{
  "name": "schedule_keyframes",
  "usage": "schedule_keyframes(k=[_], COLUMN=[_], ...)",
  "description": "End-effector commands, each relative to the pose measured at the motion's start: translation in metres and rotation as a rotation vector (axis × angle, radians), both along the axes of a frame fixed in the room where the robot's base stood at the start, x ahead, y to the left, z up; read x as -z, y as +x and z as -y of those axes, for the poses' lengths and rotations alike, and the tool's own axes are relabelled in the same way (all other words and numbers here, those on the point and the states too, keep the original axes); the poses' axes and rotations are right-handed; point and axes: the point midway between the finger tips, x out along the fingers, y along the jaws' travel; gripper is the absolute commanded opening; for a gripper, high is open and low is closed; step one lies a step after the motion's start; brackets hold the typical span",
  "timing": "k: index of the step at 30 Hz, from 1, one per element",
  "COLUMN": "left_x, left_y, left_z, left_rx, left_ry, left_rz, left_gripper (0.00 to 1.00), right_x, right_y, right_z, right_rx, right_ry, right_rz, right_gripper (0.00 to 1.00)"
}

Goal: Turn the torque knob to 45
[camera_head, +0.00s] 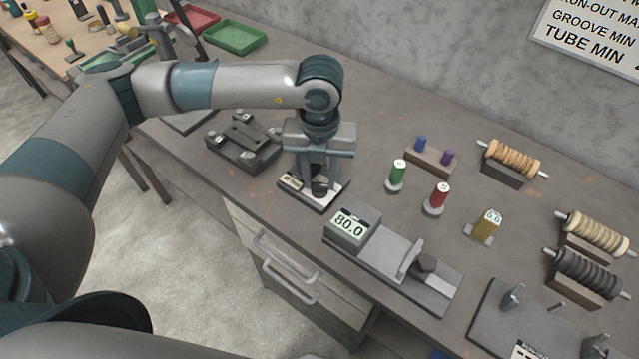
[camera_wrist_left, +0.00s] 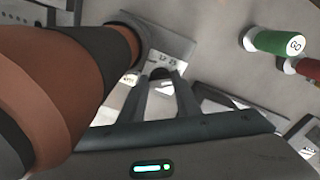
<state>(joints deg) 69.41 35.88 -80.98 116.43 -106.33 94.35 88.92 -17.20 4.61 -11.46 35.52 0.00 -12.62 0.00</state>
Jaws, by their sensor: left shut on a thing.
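The torque knob (camera_head: 319,186) is a dark round knob on a small plate (camera_head: 326,203) with pale labels, near the front edge of the bench. My left gripper (camera_head: 318,180) points down over it and is shut on the knob. In the left wrist view the gripper's fingers (camera_wrist_left: 160,95) reach to the dark knob (camera_wrist_left: 161,73), and part of the plate's markings shows beyond them. The number that the knob is set to is too small and too covered to read. My right gripper is not in view.
A device with an 80.0 display (camera_head: 349,224) stands right of the knob plate. A dark fixture (camera_head: 243,140) is at left. A green cylinder (camera_head: 397,174), a red cylinder (camera_head: 437,197) and a yellow gauge (camera_head: 487,226) stand to the right.

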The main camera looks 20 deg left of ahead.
Motion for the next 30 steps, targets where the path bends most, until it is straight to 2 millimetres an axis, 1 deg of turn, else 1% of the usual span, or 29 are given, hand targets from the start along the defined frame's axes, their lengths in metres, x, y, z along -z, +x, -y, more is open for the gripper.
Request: schedule_keyframes(k=[1,11,12,13,14,25,30], left_x=[0.002,-0.001,-0.001,-0.001,-0.001,-0.002,-0.011], left_y=[0.000,0.000,0.000,0.000,0.000,0.000,0.001], left_z=[0.000,0.000,0.000,0.000,0.000,0.000,0.001], left_rx=[0.011,0.023,0.022,0.022,0.022,0.020,0.020], left_ry=[-0.001,0.000,0.000,0.000,0.000,0.000,-0.001], left_rz=[0.002,0.001,0.001,0.001,0.001,0.001,0.002], left_gripper=[0.07,0.07,0.37,0.44,0.48,0.48,0.48], right_x=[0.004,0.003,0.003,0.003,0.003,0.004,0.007], right_y=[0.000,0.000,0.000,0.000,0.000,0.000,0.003], right_z=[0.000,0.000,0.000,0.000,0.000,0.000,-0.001], right_rx=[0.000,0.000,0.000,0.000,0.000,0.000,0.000], right_ry=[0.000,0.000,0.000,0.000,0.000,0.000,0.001], right_rz=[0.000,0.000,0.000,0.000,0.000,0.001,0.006], right_gripper=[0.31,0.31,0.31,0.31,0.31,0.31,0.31])
